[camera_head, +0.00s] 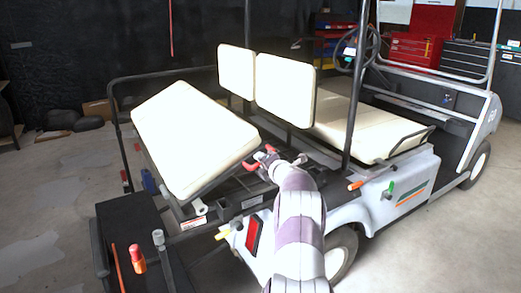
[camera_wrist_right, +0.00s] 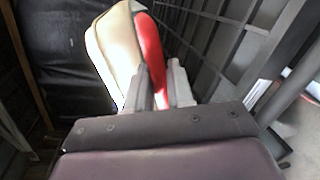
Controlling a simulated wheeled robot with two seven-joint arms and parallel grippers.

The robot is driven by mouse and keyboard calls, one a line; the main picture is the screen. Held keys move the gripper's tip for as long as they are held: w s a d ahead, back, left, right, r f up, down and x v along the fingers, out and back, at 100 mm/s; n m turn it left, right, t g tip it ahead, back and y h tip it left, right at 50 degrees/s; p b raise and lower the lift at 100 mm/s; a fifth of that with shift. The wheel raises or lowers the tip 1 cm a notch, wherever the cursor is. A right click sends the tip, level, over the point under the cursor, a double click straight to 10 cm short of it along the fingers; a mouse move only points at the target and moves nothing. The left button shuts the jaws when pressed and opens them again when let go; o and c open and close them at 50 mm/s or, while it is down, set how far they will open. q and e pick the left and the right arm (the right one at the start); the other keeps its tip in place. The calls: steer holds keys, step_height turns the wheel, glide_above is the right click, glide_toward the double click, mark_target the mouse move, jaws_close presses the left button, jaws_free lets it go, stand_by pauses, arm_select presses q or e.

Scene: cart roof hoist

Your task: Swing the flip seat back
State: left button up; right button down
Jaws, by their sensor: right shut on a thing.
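The flip seat (camera_head: 190,135) is a cream cushion at the rear of the white cart, tilted up at a slant. My right gripper (camera_head: 262,160) is at the seat's near right edge, by a red handle (camera_head: 250,165). In the right wrist view, the fingers of my right gripper (camera_wrist_right: 160,88) are shut on the red handle (camera_wrist_right: 150,45), right beside the cream seat edge (camera_wrist_right: 112,50). The grip is partly hidden by my arm in the head view. My left gripper is in neither view.
Two cream backrests (camera_head: 285,88) stand just beyond the flip seat. A dark roof post (camera_head: 356,90) rises right of my right arm. A dark box-like surface (camera_head: 130,225) with an orange-red item (camera_head: 138,260) is at the lower left. Open floor (camera_head: 45,180) lies left.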

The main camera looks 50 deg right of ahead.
steer(key=shift+d+f, duration=0.15)
steer(key=shift+f, duration=0.55)
steer(key=c, duration=1.1)
jaws_free()
steer(key=shift+c, duration=0.2)
steer(key=shift+r, duration=0.1)
steer(key=shift+s+r, duration=0.1)
steer(key=shift+s, duration=0.05)
steer(key=p+v, duration=0.1)
steer(key=v, duration=1.1)
steer(key=shift+a, duration=0.2)
